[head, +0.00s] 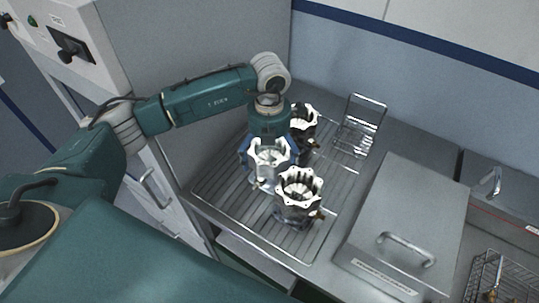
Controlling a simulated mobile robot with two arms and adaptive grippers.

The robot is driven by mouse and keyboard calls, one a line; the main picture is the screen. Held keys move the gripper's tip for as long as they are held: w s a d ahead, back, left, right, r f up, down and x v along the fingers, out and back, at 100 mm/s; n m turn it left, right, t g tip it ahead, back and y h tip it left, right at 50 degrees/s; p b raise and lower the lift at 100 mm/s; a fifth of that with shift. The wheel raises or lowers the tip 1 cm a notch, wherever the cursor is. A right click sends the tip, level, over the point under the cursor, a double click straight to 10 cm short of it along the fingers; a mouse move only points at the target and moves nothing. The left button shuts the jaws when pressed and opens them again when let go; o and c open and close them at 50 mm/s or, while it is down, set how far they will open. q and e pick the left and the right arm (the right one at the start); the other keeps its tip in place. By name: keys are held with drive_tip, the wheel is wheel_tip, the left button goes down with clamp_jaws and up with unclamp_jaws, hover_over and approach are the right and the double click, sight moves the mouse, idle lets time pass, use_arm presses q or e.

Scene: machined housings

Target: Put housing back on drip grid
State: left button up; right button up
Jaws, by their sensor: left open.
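Three machined metal housings with scalloped top rims show in the head view. One housing (270,158) is directly below my left gripper (268,145), which is open with its blue fingers at either side of the rim. I cannot tell whether the fingers touch it. A second housing (298,197) stands upright in front and to the right, on the drip grid (225,195). A third, darker housing (303,122) stands behind, partly hidden by my arm. My right gripper is not in view.
A wire rack (360,125) stands at the back of the counter. A steel box with a handled lid (415,215) is at the right, with a sink tap (490,182) and wire basket (500,280) beyond. A grey cabinet (190,50) borders the grid's left side. The grid's left front is clear.

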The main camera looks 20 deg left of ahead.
use_arm(q)
wheel_tip(320, 180, up, 12)
drive_tip(key=p, duration=0.6)
drive_tip(key=shift+r, duration=0.15)
